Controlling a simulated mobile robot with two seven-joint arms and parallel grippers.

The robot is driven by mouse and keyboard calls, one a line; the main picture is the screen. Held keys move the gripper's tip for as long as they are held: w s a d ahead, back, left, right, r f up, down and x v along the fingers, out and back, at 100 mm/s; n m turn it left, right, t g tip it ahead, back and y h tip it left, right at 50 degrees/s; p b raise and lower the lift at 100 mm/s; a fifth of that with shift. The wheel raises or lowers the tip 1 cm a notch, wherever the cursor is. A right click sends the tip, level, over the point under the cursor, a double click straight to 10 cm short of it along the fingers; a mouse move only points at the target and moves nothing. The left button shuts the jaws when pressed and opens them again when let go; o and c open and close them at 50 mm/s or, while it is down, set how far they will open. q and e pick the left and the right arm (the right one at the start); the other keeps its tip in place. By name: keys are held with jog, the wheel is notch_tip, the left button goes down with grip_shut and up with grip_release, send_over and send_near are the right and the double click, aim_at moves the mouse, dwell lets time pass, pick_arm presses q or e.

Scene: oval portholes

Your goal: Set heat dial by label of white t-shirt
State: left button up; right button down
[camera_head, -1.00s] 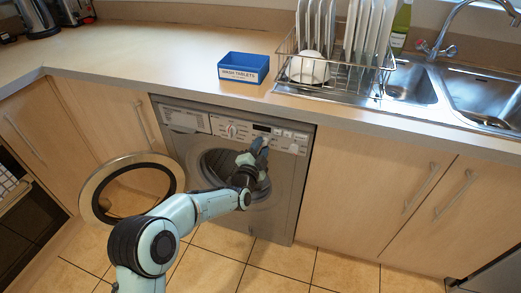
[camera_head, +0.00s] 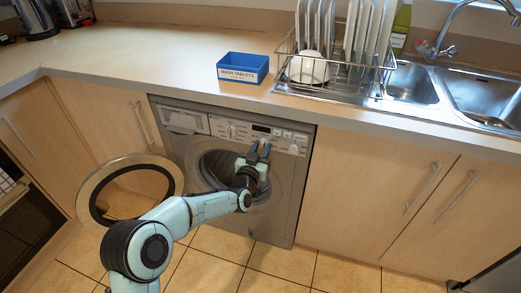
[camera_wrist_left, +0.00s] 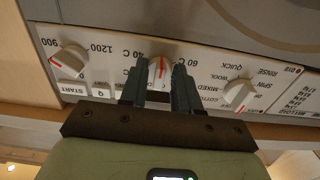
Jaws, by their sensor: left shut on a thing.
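The heat dial (camera_wrist_left: 160,72) is a white knob with a red line, between the labels 40 C and 60 C in the left wrist view. The line points nearly straight up there, between the two labels. My left gripper (camera_wrist_left: 158,80) is shut on this dial, one finger on each side. In the head view the same gripper (camera_head: 260,150) is at the control panel of the grey washing machine (camera_head: 291,180), and hides the dial. No white t-shirt or garment label can be made out. My right gripper is not in view.
A spin-speed dial (camera_wrist_left: 70,60) and a programme dial (camera_wrist_left: 239,93) flank the heat dial. The round door (camera_head: 87,205) stands open to the left. A blue wash tablets box (camera_head: 243,68), a dish rack (camera_head: 335,80) and a sink (camera_head: 485,98) are on the worktop above.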

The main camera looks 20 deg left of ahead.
pick_arm(q)
jog(key=n, duration=1.1)
jog(key=shift+d+r+n, duration=0.1)
jog(key=shift+d+n, duration=0.05)
jog(key=shift+n, duration=0.25)
jog(key=n, duration=0.6)
jog(key=shift+r, duration=0.1)
jog(key=n, duration=0.6)
jog(key=shift+r, duration=0.1)
jog(key=o, duration=1)
